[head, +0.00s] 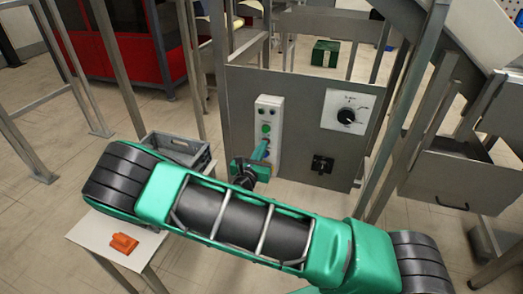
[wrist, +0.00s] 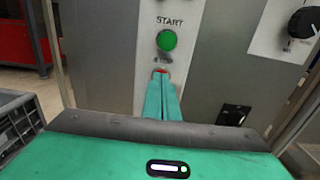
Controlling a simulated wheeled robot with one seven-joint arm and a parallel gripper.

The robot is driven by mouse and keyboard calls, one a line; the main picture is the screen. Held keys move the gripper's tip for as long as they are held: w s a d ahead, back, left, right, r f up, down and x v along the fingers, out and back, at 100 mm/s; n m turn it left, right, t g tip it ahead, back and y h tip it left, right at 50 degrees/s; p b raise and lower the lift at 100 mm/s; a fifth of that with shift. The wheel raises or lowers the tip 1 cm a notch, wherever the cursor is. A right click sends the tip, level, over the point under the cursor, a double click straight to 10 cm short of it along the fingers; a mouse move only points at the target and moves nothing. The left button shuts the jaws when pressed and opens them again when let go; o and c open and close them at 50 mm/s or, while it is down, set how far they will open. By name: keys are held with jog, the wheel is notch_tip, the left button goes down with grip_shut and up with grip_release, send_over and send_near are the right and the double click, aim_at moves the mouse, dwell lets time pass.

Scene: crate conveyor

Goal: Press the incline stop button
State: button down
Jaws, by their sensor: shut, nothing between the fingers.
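A white control box (head: 268,112) with several buttons is fixed to a grey metal panel. In the wrist view, a green button (wrist: 166,40) sits under the word START. Below it is a partly hidden label that looks like STOP, with the red top edge of a button (wrist: 160,71) beneath it. My gripper (wrist: 162,80) is shut, its two teal fingers together and empty. The fingertips cover most of the red button. I cannot tell if they touch it. In the head view my gripper (head: 264,149) is at the lower part of the box.
A rotary dial (head: 346,115) on a white plate and a black switch (head: 321,164) are on the panel to the right. A grey crate (head: 177,146) is at the left, and an orange object (head: 124,242) lies on a white table (head: 92,230). Metal posts flank the panel.

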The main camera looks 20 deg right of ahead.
jog(key=shift+w+d+r, duration=0.2)
jog(key=shift+w+d, duration=0.05)
jog(key=shift+d, duration=0.1)
jog(key=v, duration=1.4)
jog(key=shift+a+f, duration=0.2)
jog(key=shift+a, duration=0.15)
jog(key=shift+s, duration=0.1)
